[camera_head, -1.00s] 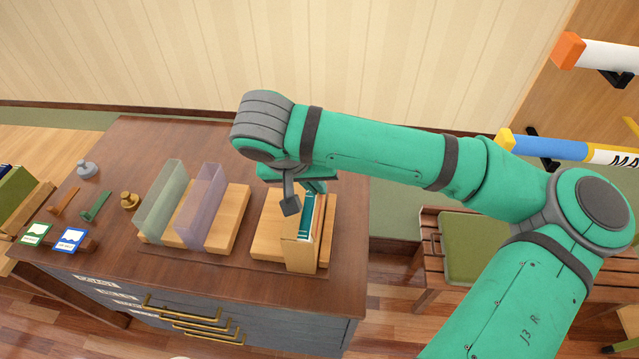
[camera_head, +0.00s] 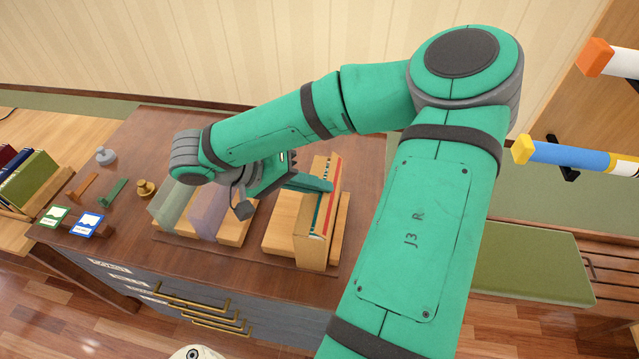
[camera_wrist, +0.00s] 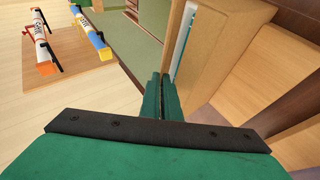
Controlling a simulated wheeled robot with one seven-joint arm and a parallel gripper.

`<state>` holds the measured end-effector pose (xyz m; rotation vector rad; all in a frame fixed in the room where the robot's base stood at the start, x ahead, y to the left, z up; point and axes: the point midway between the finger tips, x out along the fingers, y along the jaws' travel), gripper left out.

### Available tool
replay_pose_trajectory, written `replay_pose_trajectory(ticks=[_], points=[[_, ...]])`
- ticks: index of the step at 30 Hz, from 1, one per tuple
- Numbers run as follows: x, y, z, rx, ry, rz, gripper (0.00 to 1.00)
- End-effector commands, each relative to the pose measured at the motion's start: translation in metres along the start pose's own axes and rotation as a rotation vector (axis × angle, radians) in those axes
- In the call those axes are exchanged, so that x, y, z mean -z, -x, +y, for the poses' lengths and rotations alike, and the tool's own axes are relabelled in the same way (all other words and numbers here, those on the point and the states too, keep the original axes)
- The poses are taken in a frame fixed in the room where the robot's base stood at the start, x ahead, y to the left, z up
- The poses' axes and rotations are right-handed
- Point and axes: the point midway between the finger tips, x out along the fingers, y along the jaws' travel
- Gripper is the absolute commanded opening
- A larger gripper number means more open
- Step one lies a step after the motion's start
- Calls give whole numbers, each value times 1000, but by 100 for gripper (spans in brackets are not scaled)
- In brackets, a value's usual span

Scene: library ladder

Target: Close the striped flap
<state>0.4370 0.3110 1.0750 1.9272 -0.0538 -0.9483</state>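A tan wooden case (camera_head: 314,240) stands upright on a light wooden base on the desk. Narrow red, white and teal strips (camera_head: 331,185) show at its top and side; I cannot tell for certain which part is the striped flap. My gripper (camera_head: 328,185) reaches from the left with its fingers pointing right, at the top of the case. In the wrist view my gripper's two green fingers (camera_wrist: 161,98) lie together with nothing visible between them. Their tips are beside the tan panel (camera_wrist: 208,50); contact is unclear. My arm hides part of the desk.
Two translucent holders, one greenish (camera_head: 180,205) and one purple (camera_head: 208,212), stand left of the case under my wrist. A brass knob (camera_head: 146,189) and small stamps are farther left. Rolled tubes (camera_head: 570,155) are mounted at the right.

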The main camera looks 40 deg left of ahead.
Motion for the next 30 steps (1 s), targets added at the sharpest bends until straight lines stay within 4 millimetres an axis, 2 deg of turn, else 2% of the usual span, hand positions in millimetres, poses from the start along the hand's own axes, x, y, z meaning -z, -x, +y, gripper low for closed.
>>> replay_pose_trajectory(ticks=[16, 18, 19, 30], points=[[0, 0, -1, -20, 8, 1, 0], [0, 0, -1, -20, 8, 1, 19], [0, 0, -1, -20, 8, 1, 22], [0, 0, -1, 7, -1, -1, 22]])
